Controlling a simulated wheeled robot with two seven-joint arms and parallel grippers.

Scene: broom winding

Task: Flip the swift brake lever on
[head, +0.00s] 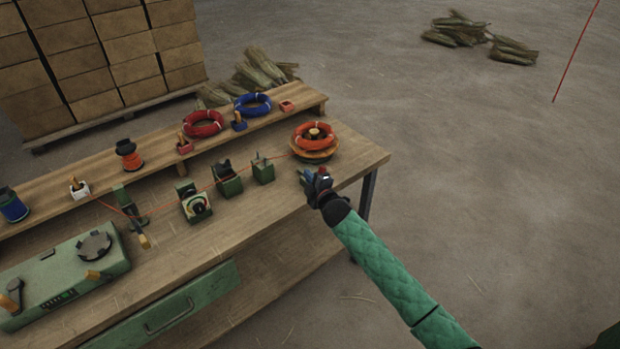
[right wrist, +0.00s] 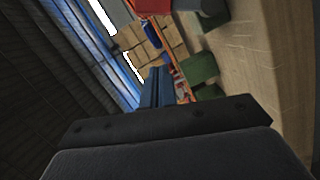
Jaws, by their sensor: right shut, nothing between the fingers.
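The swift (head: 316,154) stands at the right end of the bench, with an orange coil (head: 314,128) on it. My right gripper (head: 313,178) is shut and empty, just in front of the swift by the bench's right edge. A small red piece (head: 322,170) shows right at the gripper; I cannot tell whether it is the brake lever's tip or whether they touch. A red block (right wrist: 153,6) also shows at the top of the right wrist view, above the shut fingers (right wrist: 157,88). The lever's position is hidden or too small to tell. My left gripper is out of view.
Green fixtures (head: 228,180) stand left of my right gripper, with an orange line running past them. A raised shelf (head: 155,158) holds red and blue coils (head: 253,106) and spools. A green machine (head: 62,278) sits at left.

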